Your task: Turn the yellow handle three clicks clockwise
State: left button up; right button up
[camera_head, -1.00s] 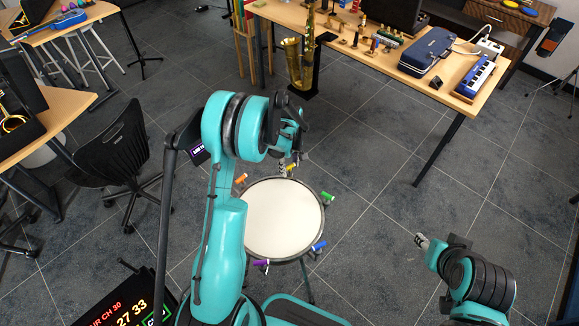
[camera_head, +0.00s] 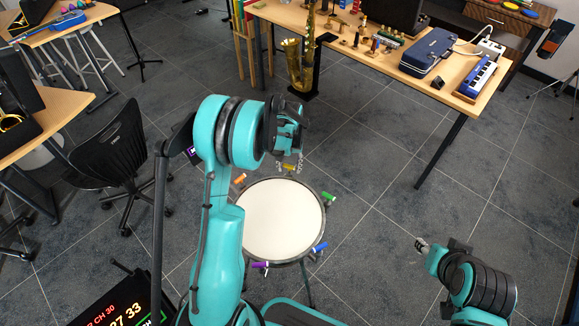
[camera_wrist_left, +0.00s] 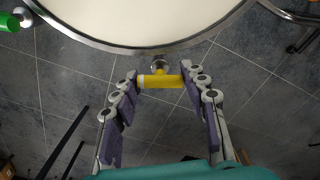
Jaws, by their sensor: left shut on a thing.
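The yellow handle (camera_wrist_left: 161,81) is a short T-shaped bar on the rim of a round white drum (camera_head: 281,220). In the left wrist view it lies nearly level, between the two fingertips of my left gripper (camera_wrist_left: 160,82), which is shut on it. In the head view the yellow handle (camera_head: 289,168) shows small at the drum's far edge, with my left gripper (camera_head: 289,165) reaching down over it. My right gripper (camera_head: 421,244) hangs over the floor at the right, apart from the drum; its finger opening is too small to tell.
Other handles sit round the drum rim: orange (camera_head: 239,179), green (camera_head: 329,197), blue (camera_head: 320,247) and purple (camera_head: 260,265). A black chair (camera_head: 113,150) stands at the left. A saxophone (camera_head: 299,62) stands by the back table (camera_head: 385,67). Floor right of the drum is clear.

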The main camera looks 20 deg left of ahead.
pick_arm(q)
jog(key=m, duration=0.5)
jog(key=shift+m+b, duration=0.3)
jog(key=shift+b, duration=0.1)
jog(key=m, duration=0.4)
jog(key=shift+m, duration=0.4)
jog(key=shift+b, duration=0.3)
jog(key=o, duration=1.1)
jog(key=shift+o, duration=0.2)
notch_tip(320, 180, up, 12)
